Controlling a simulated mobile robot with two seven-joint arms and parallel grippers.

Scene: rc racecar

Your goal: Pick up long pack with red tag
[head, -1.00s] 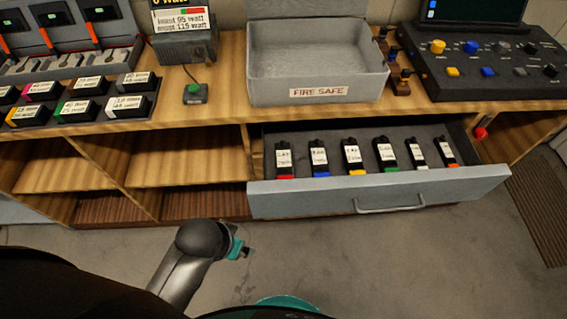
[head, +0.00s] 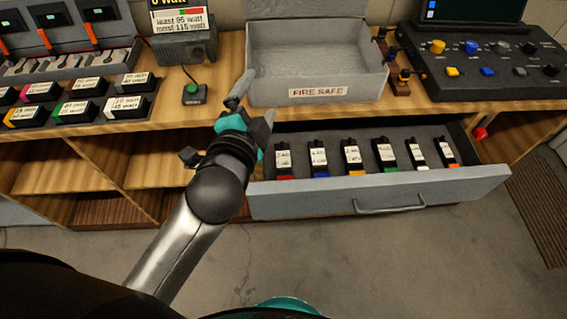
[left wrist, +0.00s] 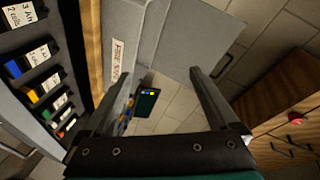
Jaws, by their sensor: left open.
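The long pack with the red tag (head: 284,158) is black with a white label and stands leftmost in the row inside the open drawer (head: 400,190). In the left wrist view a labelled pack (left wrist: 24,18) at the top left, beside the blue-tagged one, appears to be this pack; its tag is not visible there. My left gripper (head: 254,102) is open and empty, above the drawer's left end and in front of the fire-safe box. Its two spread fingers (left wrist: 163,76) show in the left wrist view. My right gripper is not in view.
Several similar packs with blue, yellow, green, white and orange tags stand right of it in the drawer. The grey FIRE SAFE box (head: 318,92) stands open on the bench above. Shorter packs (head: 80,109) sit at the bench's left. A knob console (head: 480,65) is at right.

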